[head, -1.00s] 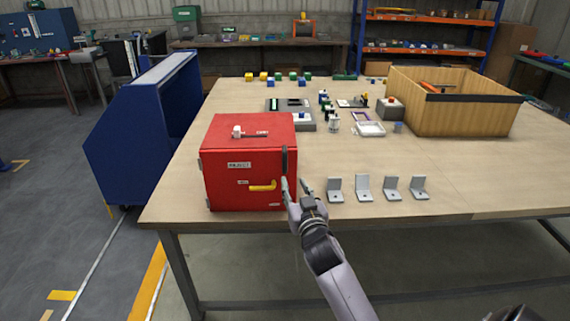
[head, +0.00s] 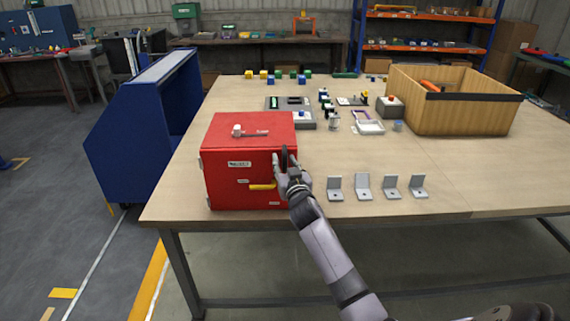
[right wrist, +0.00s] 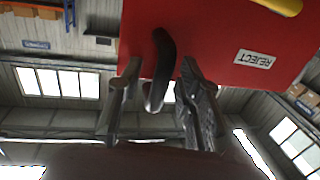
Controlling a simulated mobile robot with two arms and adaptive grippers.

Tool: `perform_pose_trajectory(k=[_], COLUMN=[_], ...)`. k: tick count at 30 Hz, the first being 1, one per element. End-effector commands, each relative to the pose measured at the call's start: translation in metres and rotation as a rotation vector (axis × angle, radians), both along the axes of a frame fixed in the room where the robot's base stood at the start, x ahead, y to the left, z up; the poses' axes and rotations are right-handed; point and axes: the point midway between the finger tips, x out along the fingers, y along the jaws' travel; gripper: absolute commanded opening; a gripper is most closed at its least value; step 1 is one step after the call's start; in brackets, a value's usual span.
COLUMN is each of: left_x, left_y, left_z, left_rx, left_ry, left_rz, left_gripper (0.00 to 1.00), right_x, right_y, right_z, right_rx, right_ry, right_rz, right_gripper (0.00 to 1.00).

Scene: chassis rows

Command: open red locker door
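The red locker (head: 225,160) is a box on the near left of the table, with its door shut. Its front bears a REJECT label (head: 239,164), a yellow bar (head: 258,187) and a black upright handle at the right edge. My right gripper (head: 283,161) is at that edge, its fingers on either side of the handle. In the right wrist view, which is upside down, the black handle (right wrist: 161,68) stands between the spread fingers of the right gripper (right wrist: 160,72), with gaps on both sides. My left gripper is not in view.
Several grey L-brackets (head: 363,187) stand on the table right of the gripper. A wooden bin (head: 455,118) is at the back right, and a grey fixture (head: 304,124) is behind the locker. A blue cabinet (head: 130,140) stands left of the table.

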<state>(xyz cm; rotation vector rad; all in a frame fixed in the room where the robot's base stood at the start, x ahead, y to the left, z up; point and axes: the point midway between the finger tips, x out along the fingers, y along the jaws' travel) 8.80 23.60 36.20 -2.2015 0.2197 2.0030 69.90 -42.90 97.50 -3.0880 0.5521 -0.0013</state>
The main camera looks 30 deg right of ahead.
Motion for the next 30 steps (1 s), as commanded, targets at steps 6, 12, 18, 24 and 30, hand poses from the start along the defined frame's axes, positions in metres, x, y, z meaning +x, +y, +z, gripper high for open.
perform_pose_trajectory(k=[6,12,18,24,30], left_x=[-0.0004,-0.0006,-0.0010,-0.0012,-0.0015], left_y=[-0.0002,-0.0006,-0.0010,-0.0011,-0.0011], left_z=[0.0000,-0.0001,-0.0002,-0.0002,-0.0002], left_rx=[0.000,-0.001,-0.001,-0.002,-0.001], left_ry=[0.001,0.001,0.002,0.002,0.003], left_rz=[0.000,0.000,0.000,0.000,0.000], left_gripper=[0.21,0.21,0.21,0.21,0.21], right_x=[-0.0002,-0.0003,-0.0003,-0.0003,-0.0003], right_y=[0.0001,0.0001,0.0002,0.0002,0.0002], right_z=[-0.0001,-0.0001,-0.0002,-0.0002,-0.0003], right_rx=[0.000,0.000,0.000,0.000,0.000], right_ry=[0.000,0.000,0.000,0.000,0.000], right_rz=[0.000,0.000,0.000,0.000,0.000], right_gripper=[0.20,0.06,0.00,0.00,0.00])
